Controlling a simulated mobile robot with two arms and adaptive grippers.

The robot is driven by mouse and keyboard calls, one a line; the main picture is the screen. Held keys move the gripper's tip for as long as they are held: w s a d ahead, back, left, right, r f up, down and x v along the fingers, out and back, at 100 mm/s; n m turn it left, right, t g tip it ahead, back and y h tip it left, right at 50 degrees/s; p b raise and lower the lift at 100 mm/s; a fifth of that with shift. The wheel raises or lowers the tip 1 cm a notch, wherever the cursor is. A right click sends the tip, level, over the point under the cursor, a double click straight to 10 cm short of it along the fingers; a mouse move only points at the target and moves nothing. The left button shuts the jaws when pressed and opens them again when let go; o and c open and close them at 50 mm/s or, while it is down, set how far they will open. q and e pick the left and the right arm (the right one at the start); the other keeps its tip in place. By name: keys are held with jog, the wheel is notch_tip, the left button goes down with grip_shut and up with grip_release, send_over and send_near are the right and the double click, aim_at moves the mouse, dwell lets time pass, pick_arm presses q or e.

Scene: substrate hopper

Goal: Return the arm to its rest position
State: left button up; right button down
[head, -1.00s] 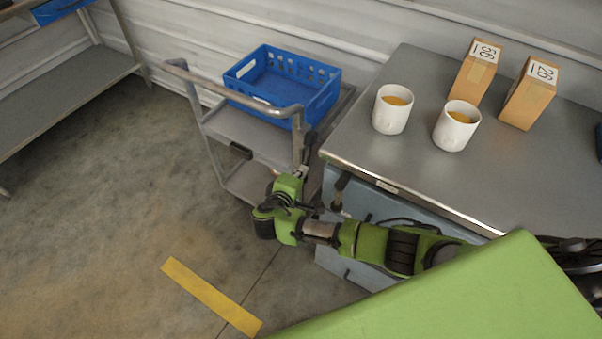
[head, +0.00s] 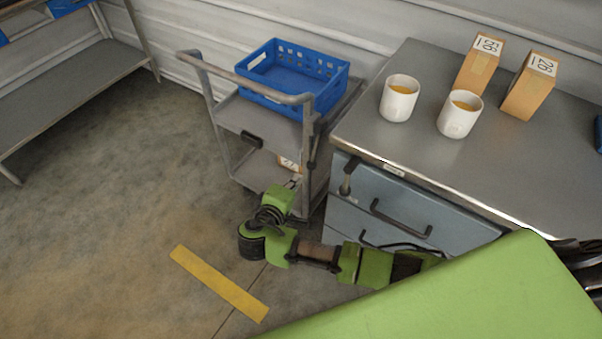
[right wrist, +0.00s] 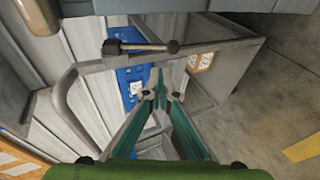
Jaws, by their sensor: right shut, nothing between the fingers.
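My right arm, green and black, reaches in from the lower right of the head view, beside the front of the grey workbench (head: 440,165). Its gripper (head: 295,181) is small in the head view, in front of the lower part of the grey cart (head: 232,113). In the right wrist view the two teal fingers of the right gripper (right wrist: 158,78) meet at their tips, with nothing held between them. My left gripper is not in view.
A blue crate (head: 333,95) sits on the cart's upper shelf. Two white cups (head: 397,104) (head: 455,125) and two brown boxes (head: 476,72) (head: 526,93) stand on the workbench. A yellow strip (head: 219,283) marks open floor at the left. A shelf (head: 65,100) stands far left.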

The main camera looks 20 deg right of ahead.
jog(key=shift+s+a+r, duration=0.15)
jog(key=shift+s+a, duration=0.05)
jog(key=shift+s, duration=0.05)
dwell(0.4)
jog(key=s+d+f+g+y, duration=0.1)
jog(key=s+f+g+y, duration=0.1)
jog(key=s+f, duration=0.6)
jog(key=s+d+f+g+y, duration=0.1)
jog(key=s+d+f+g, duration=0.15)
jog(key=f, duration=0.95)
jog(key=s+d+f+g+y, duration=0.1)
jog(key=s+f+g+y, duration=0.1)
jog(key=s+f, duration=0.55)
jog(key=s+d+f+m+g+y, duration=0.1)
jog(key=s+f+m, duration=0.1)
jog(key=s+f, duration=0.3)
jog(key=s+d+f+m+y, duration=0.1)
jog(key=s+f, duration=0.3)
jog(key=s, duration=1)
jog(key=s+d+f+m+g+y, duration=0.1)
jog(key=s+f+m, duration=0.2)
jog(key=s, duration=0.6)
notch_tip(320, 180, down, 3)
jog(key=shift+s+r+m+g, duration=0.2)
jog(key=shift+s+m+g, duration=0.05)
jog(key=shift+m+g, duration=0.1)
